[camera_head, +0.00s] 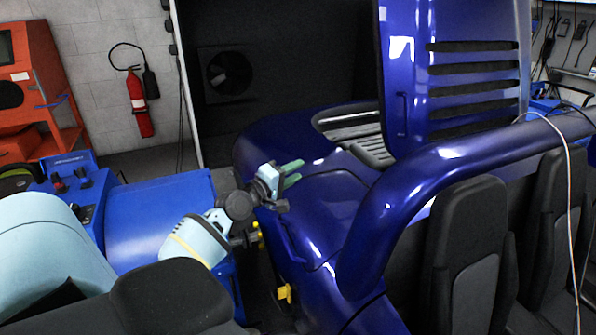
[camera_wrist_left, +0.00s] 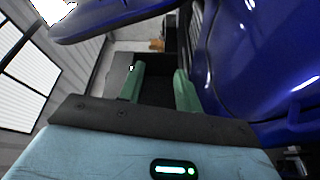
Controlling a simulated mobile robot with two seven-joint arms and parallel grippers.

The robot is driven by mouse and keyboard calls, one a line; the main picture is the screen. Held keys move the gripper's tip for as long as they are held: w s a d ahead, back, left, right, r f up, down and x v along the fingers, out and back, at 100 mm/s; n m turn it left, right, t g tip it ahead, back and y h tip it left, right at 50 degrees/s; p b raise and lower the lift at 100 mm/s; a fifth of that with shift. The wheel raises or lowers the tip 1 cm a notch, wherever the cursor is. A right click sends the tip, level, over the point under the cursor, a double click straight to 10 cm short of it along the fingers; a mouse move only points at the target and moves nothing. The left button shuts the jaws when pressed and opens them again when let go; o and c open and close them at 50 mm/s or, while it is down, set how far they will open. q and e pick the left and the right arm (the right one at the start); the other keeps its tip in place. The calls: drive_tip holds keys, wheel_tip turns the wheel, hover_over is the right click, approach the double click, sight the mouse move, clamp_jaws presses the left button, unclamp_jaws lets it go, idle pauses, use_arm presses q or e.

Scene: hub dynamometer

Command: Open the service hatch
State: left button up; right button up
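A glossy blue car body (camera_head: 330,195) fills the middle and right of the head view. A blue louvred panel (camera_head: 410,75) stands raised above its rear; a seamed, closed-looking section lies lower, beside my left gripper. I cannot tell for certain which panel is the service hatch. My left gripper (camera_head: 293,173) is at the car's rear side, its two green fingers apart, pointing right. In the left wrist view the fingers (camera_wrist_left: 160,85) have an empty gap between them, with blue bodywork close on the right and above. Contact with the body cannot be told. My right gripper is not in view.
A blue machine (camera_head: 160,215) stands left of the car. Black seats (camera_head: 470,240) and a blue roll bar (camera_head: 440,165) are at right. A red fire extinguisher (camera_head: 139,105) hangs on the wall; an orange cabinet (camera_head: 35,85) stands far left. Some floor shows behind.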

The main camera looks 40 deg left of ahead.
use_arm(q)
drive_tip(key=shift+w, duration=0.9)
clamp_jaws()
drive_tip(key=c, duration=0.7)
unclamp_jaws()
drive_tip(key=o, duration=0.7)
drive_tip(key=shift+s, duration=0.15)
drive_tip(key=s, duration=0.7)
drive_tip(key=shift+s, duration=0.3)
